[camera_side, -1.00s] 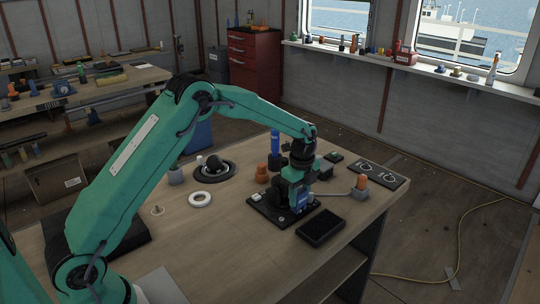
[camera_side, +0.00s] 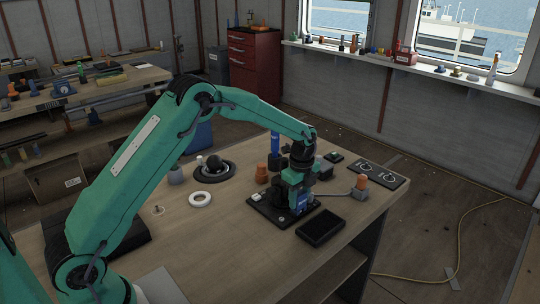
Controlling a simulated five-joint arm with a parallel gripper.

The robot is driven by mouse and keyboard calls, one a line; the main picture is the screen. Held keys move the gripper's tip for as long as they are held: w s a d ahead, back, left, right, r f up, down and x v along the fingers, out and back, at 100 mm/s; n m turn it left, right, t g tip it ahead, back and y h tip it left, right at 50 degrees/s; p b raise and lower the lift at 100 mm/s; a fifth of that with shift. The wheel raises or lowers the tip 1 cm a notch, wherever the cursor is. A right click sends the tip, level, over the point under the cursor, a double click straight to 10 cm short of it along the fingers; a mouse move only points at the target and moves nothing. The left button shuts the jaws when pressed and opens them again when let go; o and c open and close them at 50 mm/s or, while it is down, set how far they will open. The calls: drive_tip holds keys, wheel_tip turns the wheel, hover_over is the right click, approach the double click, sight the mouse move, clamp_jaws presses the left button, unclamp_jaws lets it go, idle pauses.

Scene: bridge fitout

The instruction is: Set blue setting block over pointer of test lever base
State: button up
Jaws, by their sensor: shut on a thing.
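My gripper (camera_side: 299,192) points down over the dark test lever base (camera_side: 268,209) on the bench. It is shut on the blue setting block (camera_side: 302,203), which shows as a small blue patch at the fingers, low over the right part of the base. The pointer is hidden behind the gripper and block. I cannot tell whether the block touches the base or surrounds the pointer.
A black tray (camera_side: 320,228) lies just in front of the base. An orange-topped grey piece (camera_side: 361,186) stands to the right, by a dark board (camera_side: 376,174). A white ring (camera_side: 200,199) and orange part (camera_side: 262,174) lie left. The bench's front middle is clear.

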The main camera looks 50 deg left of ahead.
drive_tip(key=shift+f, duration=0.1)
drive_tip(key=o, duration=1.3)
drive_tip(key=shift+o, duration=0.2)
drive_tip(key=shift+r, duration=0.2)
wheel_tip(320, 180, up, 7)
drive_tip(key=shift+r, duration=0.25)
idle(0.5)
